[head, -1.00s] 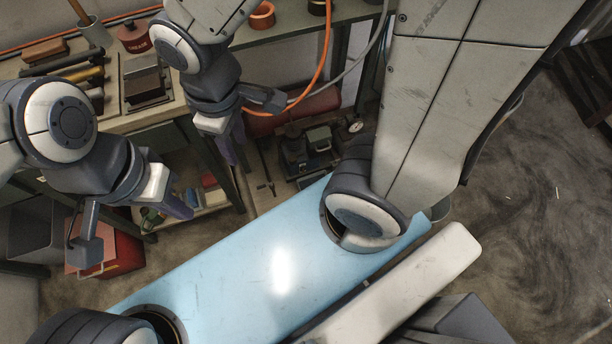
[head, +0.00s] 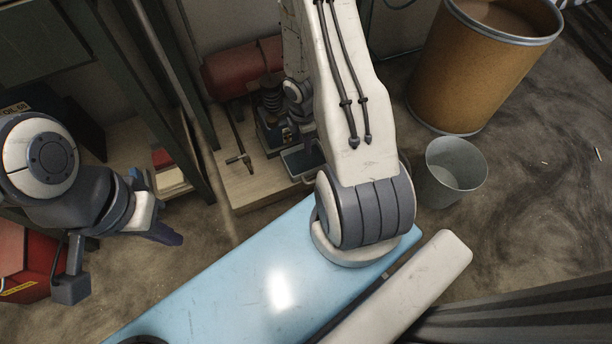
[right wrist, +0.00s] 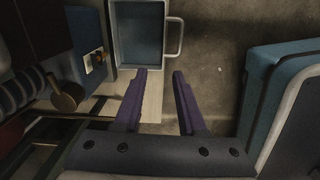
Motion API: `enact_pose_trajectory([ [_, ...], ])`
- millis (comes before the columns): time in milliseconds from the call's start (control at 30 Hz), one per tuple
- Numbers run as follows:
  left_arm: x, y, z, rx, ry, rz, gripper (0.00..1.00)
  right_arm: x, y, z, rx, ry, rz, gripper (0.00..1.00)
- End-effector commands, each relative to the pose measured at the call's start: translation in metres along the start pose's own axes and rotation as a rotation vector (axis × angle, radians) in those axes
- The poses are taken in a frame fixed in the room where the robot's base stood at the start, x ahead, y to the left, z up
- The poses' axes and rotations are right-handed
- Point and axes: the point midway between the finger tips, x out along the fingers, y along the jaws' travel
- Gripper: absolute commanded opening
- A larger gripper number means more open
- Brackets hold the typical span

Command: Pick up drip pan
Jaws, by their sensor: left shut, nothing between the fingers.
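The drip pan (right wrist: 140,40) is a blue-grey rectangular tray with a pale loop handle (right wrist: 180,42) on its right side. It lies at the top of the right wrist view, empty as far as shown. In the head view part of the pan (head: 298,160) shows beside my right arm, in front of a dark machine. My right gripper (right wrist: 159,73) is open, its two purple fingers apart just below the pan with nothing between them. My right arm hides that gripper in the head view. My left gripper (head: 168,238) is shut and empty at the left, far from the pan.
The pan is on a low wooden platform (head: 250,190) with the dark machine (head: 270,125) and a red cylinder (head: 235,70). A grey bucket (head: 452,172) and a brown drum (head: 485,65) stand to the right. A shelf post is left; a red box (head: 25,262) stands lower left.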

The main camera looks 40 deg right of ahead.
Motion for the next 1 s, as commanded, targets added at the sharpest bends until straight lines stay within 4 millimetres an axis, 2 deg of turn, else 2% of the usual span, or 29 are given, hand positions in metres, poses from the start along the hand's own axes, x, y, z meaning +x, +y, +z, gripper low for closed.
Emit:
enact_pose_trajectory([
  [33,0.022,-0.002,0.001,0.0,0.0,0.0,0.0,0.033,-0.004,0.006,-0.012,0.01,-0.007,0.4],
  [133,0.032,-0.002,0.002,0.0,0.001,0.0,0.0,0.057,-0.009,0.014,-0.038,0.026,-0.008,0.4],
  [367,0.045,-0.003,0.002,0.0,0.001,0.0,0.0,0.078,-0.012,0.018,-0.059,0.037,-0.007,0.4],
  [700,0.086,-0.006,0.004,0.0,0.001,0.0,0.0,0.119,-0.011,0.016,-0.058,0.037,-0.008,0.4],
  [867,0.089,-0.006,0.004,0.0,0.001,0.0,0.0,0.125,-0.011,0.017,-0.058,0.036,-0.008,0.4],
  [1000,0.1,-0.007,0.005,0.0,0.001,0.0,0.0,0.142,-0.009,0.018,-0.058,0.037,-0.009,0.4],
])
